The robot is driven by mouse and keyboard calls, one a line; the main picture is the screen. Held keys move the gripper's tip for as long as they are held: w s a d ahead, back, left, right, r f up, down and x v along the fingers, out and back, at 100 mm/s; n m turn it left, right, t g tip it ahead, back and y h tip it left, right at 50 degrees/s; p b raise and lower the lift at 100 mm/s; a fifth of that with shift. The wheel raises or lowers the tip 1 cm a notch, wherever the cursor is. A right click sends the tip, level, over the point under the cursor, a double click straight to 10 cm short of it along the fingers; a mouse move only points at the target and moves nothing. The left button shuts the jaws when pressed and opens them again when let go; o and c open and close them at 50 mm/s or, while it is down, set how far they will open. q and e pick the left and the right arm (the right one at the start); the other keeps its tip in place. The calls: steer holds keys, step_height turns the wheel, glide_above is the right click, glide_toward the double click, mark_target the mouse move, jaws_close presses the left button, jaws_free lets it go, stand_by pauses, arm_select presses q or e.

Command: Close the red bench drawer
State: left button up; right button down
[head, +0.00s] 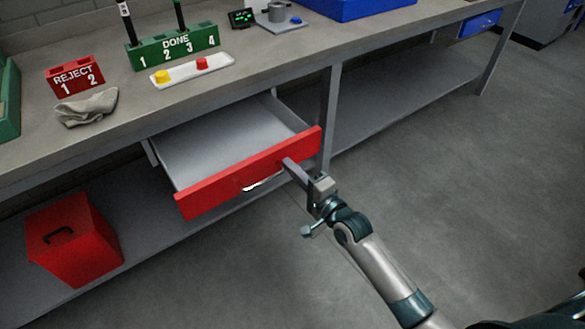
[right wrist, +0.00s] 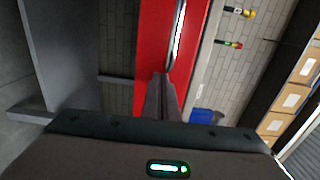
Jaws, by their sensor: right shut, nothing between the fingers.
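The red bench drawer (head: 222,183) is pulled well out from under the grey workbench (head: 130,113) in the head view. Its grey inside (head: 225,143) looks empty. A pale bar handle (head: 264,183) is on its red front. My right gripper (head: 288,164) is shut and empty, with its fingertips at the right part of the drawer front, touching it or very close. In the right wrist view the fingers (right wrist: 162,82) point at the red front (right wrist: 153,45), beside the handle (right wrist: 178,35). My left gripper is not in view.
A red box (head: 75,240) stands on the lower shelf at left. On the bench are a red REJECT rack (head: 75,78), a grey cloth (head: 87,108), a green DONE rack (head: 172,47) and a white button panel (head: 192,68). The floor at right (head: 470,180) is clear.

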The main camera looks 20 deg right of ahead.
steer(key=x, duration=0.4)
steer(key=shift+w+a, duration=0.1)
steer(key=shift+w, duration=0.15)
steer(key=b, duration=0.2)
glide_toward(250, 131)
steer(key=r, duration=0.1)
steer(key=s+r, duration=0.1)
steer(key=r, duration=0.1)
steer(key=shift+s+d, duration=0.2)
steer(key=shift+d, duration=0.05)
steer(key=b+x, duration=0.3)
steer(key=x, duration=0.5)
steer(key=shift+w+a+f, duration=0.15)
steer(key=shift+w+f, duration=0.05)
steer(key=shift+w, duration=0.1)
steer(key=shift+b+x, duration=0.9)
steer(key=shift+x, duration=0.4)
steer(key=shift+w+r, duration=0.15)
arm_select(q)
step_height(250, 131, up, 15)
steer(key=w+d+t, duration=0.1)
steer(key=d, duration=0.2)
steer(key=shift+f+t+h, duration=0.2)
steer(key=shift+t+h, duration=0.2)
arm_select(e)
steer(key=shift+r, duration=0.35)
